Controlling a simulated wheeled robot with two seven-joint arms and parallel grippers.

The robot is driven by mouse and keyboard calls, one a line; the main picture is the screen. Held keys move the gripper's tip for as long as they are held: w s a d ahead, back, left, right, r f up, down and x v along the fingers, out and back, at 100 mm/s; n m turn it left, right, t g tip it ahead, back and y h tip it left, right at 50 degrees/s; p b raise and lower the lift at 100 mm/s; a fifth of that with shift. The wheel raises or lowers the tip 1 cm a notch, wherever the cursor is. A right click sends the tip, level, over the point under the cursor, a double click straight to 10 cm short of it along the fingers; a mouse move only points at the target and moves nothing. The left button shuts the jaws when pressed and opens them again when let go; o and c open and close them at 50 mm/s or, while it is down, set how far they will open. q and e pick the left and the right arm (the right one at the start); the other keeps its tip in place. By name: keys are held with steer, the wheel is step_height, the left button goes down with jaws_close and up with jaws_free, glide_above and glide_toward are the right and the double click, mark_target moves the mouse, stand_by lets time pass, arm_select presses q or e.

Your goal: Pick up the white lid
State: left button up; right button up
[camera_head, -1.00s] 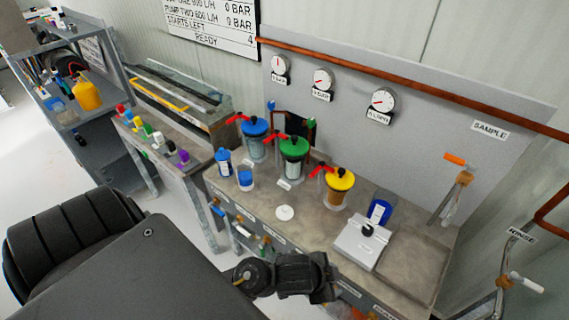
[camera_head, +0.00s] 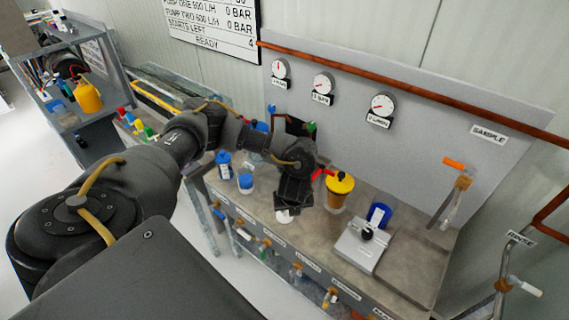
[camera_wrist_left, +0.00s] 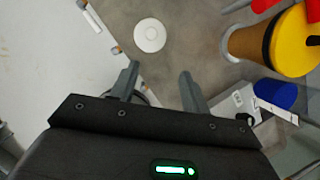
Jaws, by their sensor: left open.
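The white lid (camera_wrist_left: 150,35) is a small round disc with a raised centre, lying flat on the grey bench top (camera_wrist_left: 190,35) near its front edge. My right gripper does not show.
A blue-and-clear cup (camera_head: 245,183) and blue bottle (camera_head: 223,162) stand left. Bench top around the lid is clear.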

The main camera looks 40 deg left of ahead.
arm_select(q)
steer(key=a, duration=0.2)
steer(key=b, duration=0.3)
glide_above(285, 214)
steer(key=d, duration=0.1)
steer(key=shift+y, duration=0.3)
steer(key=f, duration=0.4)
steer(key=shift+s+d, duration=0.1)
steer(key=shift+s, duration=0.25)
steer(key=shift+w+f, duration=0.15)
steer(key=shift+f, duration=0.1)
steer(key=x, duration=0.4)
steer(key=shift+s+f, duration=0.15)
steer(key=shift+s, duration=0.15)
steer(key=shift+w+a+f, duration=0.15)
steer(key=shift+a+f, duration=0.15)
steer(key=shift+f, duration=0.15)
jaws_close()
